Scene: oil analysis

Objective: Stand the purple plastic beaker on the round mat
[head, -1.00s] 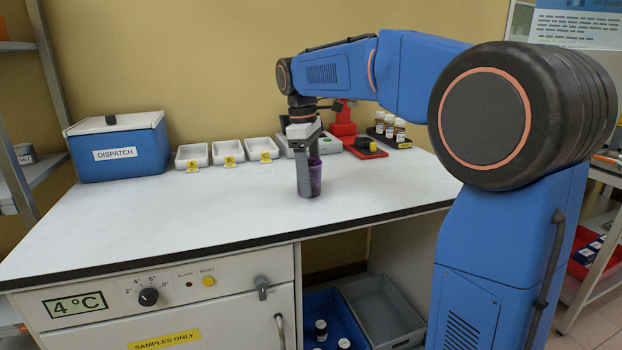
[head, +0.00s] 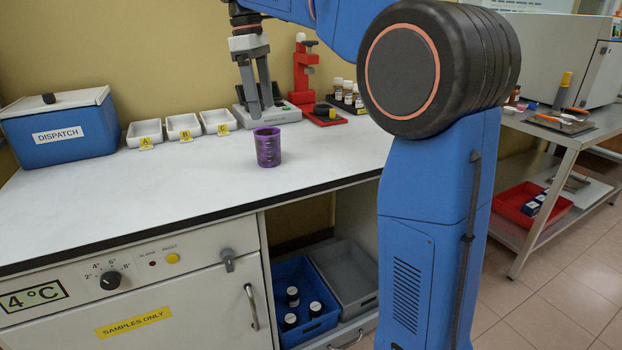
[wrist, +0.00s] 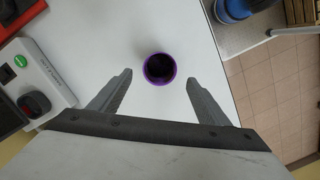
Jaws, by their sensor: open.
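The purple plastic beaker (head: 267,147) stands upright on the white worktop, near its front edge, with dark contents or a dark inside seen from above in the wrist view (wrist: 159,68). My gripper (head: 262,108) is open and empty, above and behind the beaker in the head view. In the wrist view the beaker shows beyond and between the two spread fingertips (wrist: 158,80), touching neither. I cannot make out a round mat in either view.
White trays (head: 184,126) marked A, B and C and a blue dispatch box (head: 62,132) stand at the back left. A grey device (head: 270,115), a red stand (head: 303,75) and small bottles (head: 347,90) are behind. The worktop left of the beaker is clear.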

